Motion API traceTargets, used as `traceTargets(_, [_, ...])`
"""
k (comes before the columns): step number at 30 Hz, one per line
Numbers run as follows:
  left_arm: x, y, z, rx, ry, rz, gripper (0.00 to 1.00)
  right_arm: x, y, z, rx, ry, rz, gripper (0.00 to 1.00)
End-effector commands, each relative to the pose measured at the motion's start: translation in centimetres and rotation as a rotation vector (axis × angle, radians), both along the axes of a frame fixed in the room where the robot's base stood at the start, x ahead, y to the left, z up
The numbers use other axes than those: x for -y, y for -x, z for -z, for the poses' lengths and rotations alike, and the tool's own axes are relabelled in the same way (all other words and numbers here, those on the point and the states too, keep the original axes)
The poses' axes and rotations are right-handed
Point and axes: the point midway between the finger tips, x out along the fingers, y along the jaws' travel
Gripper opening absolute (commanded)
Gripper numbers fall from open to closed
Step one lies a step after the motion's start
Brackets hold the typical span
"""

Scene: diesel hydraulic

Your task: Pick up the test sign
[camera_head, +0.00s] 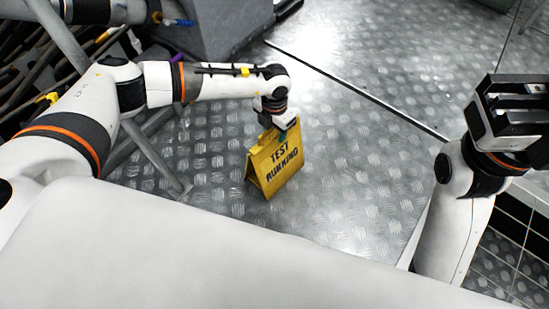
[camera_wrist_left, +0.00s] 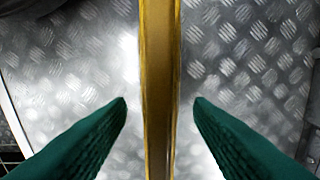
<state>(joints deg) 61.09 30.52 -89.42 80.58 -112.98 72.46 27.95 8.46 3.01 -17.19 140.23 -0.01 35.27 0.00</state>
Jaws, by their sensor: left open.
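The test sign (camera_head: 276,163) is a yellow folding A-frame with "TEST RUNNING" in black letters. It stands upright on the metal floor near the middle of the head view. My left gripper (camera_head: 282,133) is right above its top edge, pointing down. In the left wrist view the sign (camera_wrist_left: 159,80) is a narrow yellow strip running between the two green fingers of my left gripper (camera_wrist_left: 159,112). The fingers are apart, with a gap on each side of the strip. My right gripper (camera_head: 510,105) is raised at the right, away from the sign; its fingers are hard to make out.
The diamond-plate floor (camera_head: 340,185) is clear around the sign to the right. A grey metal block (camera_head: 225,25) stands at the back. Pipes and rails (camera_head: 40,65) crowd the left, with a slanted grey strut (camera_head: 155,160) reaching the floor left of the sign.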

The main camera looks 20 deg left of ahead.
Motion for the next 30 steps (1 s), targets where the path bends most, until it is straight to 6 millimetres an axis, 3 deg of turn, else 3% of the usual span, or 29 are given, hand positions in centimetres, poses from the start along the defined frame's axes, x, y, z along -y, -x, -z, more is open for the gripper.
traceTargets(5, [0.02, -0.01, -0.09, 0.0, 0.0, 0.0, 0.47, 0.0, 0.0, -0.07, 0.0, 0.0, 0.0, 0.0])
traceTargets(14, [0.02, -0.01, -0.08, 0.0, 0.0, 0.0, 0.0, 0.0, 0.0, -0.05, -0.001, 0.0, 0.0, 0.0])
traceTargets(30, [0.0, 0.0, -0.06, 0.0, 0.0, 0.0, 0.0, -0.01, 0.0, -0.03, -0.001, -0.001, -0.001, 0.0])
